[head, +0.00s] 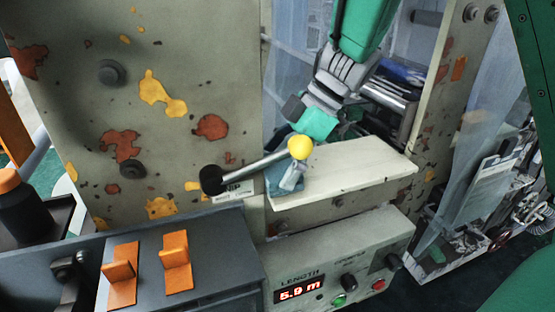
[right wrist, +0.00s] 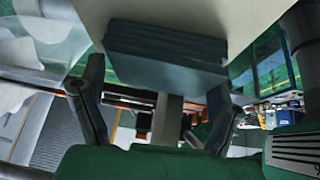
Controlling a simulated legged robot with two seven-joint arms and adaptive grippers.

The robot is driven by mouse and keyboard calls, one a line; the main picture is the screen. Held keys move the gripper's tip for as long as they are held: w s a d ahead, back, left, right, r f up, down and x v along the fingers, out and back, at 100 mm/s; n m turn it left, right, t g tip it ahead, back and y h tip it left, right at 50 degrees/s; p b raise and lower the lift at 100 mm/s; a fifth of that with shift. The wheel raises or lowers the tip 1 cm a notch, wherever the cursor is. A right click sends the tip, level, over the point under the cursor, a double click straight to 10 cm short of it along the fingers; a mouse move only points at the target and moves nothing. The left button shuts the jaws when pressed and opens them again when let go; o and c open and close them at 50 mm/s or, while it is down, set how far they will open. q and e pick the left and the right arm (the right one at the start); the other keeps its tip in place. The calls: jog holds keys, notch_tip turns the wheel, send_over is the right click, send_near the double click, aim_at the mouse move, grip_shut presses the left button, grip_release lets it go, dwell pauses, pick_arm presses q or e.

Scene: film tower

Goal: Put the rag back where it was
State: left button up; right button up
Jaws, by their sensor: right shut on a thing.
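The blue rag (head: 273,185) is at the left end of the pale shelf (head: 350,170) in the head view, partly hidden by a lever. It shows as a dark blue folded block (right wrist: 165,55) in the right wrist view, in front of a pale surface. My right gripper (head: 288,178) reaches down from the top behind the lever and is shut on the rag. Its two fingers (right wrist: 160,100) stand either side of the rag in the right wrist view. I cannot tell whether the rag rests on the shelf. My left gripper is not in view.
A lever with a yellow knob (head: 300,147) crosses in front of the gripper. A control box (head: 335,262) with a red display reading 5.9 m is below the shelf. Orange switches (head: 176,262) are at lower left. The shelf's middle and right are bare.

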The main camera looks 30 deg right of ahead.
jog(key=o, duration=1.1)
jog(key=shift+d, duration=0.45)
jog(key=shift+d+f, duration=0.2)
jog(key=shift+d, duration=0.5)
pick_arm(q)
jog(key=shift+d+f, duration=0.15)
pick_arm(e)
jog(key=a+r+v, duration=0.1)
jog(key=v, duration=1)
jog(key=shift+a, duration=0.2)
